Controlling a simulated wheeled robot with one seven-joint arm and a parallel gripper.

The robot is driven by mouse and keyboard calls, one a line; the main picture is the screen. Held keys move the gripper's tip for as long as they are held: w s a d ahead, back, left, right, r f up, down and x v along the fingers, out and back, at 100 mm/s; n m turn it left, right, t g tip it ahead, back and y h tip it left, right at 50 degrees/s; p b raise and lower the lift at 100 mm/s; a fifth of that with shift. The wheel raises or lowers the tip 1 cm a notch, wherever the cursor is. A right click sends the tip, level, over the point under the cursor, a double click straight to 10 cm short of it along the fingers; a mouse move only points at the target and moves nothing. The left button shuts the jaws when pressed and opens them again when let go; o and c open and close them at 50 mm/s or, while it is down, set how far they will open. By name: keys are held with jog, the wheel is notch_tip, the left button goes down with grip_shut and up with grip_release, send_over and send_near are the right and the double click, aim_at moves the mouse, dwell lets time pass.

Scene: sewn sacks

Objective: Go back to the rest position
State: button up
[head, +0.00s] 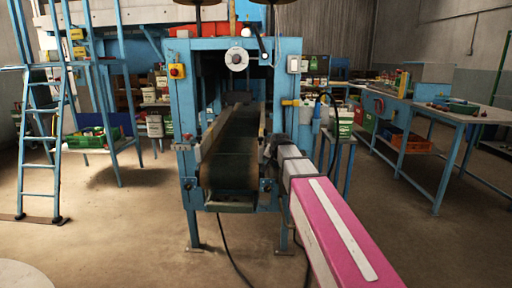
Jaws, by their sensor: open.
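My arm reaches in from the lower right, and my gripper (268,150) is at its far end, beside the right edge of the conveyor belt (232,160). The gripper looks small and dark here; its jaws are open and I see nothing held between them. The front of the belt is bare. A white and green sack (343,124) stands upright on a small blue stand to the right of my gripper, apart from it.
The blue machine frame (182,110) surrounds the belt. A blue ladder (38,145) and a shelf with a green crate (92,137) stand left. A workbench (470,118) and an orange crate (412,143) are right. Open floor lies in front and left.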

jog(key=s+d+f+n+g, duration=0.2)
jog(key=s+d+f, duration=0.3)
jog(key=s+f, duration=0.8)
jog(key=s+d+f+n+g+h, duration=0.1)
jog(key=s+d+f+g, duration=0.4)
jog(key=s+f, duration=0.8)
jog(key=s+d+n, duration=0.1)
jog(key=s, duration=0.3)
jog(key=shift+s+f+g, duration=0.15)
jog(key=shift+g, duration=0.15)
